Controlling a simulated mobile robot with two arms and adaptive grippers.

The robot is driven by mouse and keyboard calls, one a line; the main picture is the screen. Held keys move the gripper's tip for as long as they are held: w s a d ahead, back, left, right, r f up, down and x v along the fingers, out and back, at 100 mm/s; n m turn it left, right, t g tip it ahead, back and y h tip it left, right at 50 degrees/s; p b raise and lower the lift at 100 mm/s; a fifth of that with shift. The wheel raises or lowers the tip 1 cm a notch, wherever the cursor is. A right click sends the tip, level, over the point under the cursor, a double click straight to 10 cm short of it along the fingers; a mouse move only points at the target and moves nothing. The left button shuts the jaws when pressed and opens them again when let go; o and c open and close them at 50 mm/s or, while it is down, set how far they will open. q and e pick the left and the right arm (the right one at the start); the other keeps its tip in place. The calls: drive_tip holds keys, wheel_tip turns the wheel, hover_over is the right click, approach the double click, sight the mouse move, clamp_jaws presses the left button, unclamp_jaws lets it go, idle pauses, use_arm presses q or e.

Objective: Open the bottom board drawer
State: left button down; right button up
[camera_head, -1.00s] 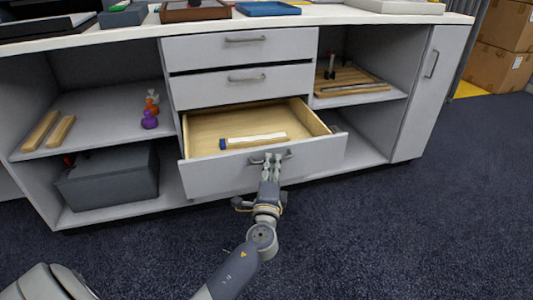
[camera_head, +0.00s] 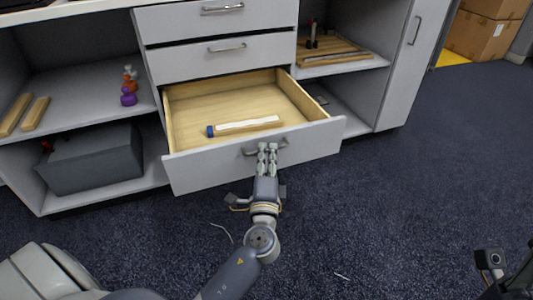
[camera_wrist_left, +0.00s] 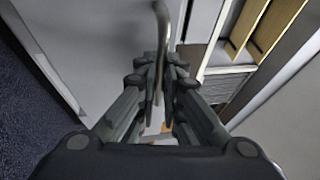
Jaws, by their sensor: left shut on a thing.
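The bottom drawer (camera_head: 215,166) of the grey cabinet is pulled well out, and its pale wooden inside shows. A long white and wooden item with a blue end (camera_head: 245,126) lies in it. My left gripper (camera_head: 267,148) is at the drawer's metal handle (camera_head: 250,151), shut on it. In the left wrist view the fingers (camera_wrist_left: 160,75) close around the handle bar (camera_wrist_left: 162,20). In the head view the fingers hide part of the handle. A dark piece at the lower right edge may be part of my right arm; no right gripper fingers show.
Two closed drawers (camera_head: 222,57) sit above. Open shelves at the left hold wooden bars (camera_head: 35,114), small coloured figures (camera_head: 129,88) and a grey box (camera_head: 95,160). A wooden board (camera_head: 335,52) lies on the right shelf.

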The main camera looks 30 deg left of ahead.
use_arm(q)
drive_tip(key=c, duration=1.7)
unclamp_jaws()
drive_tip(key=v, duration=1.2)
drive_tip(key=shift+d, duration=0.1)
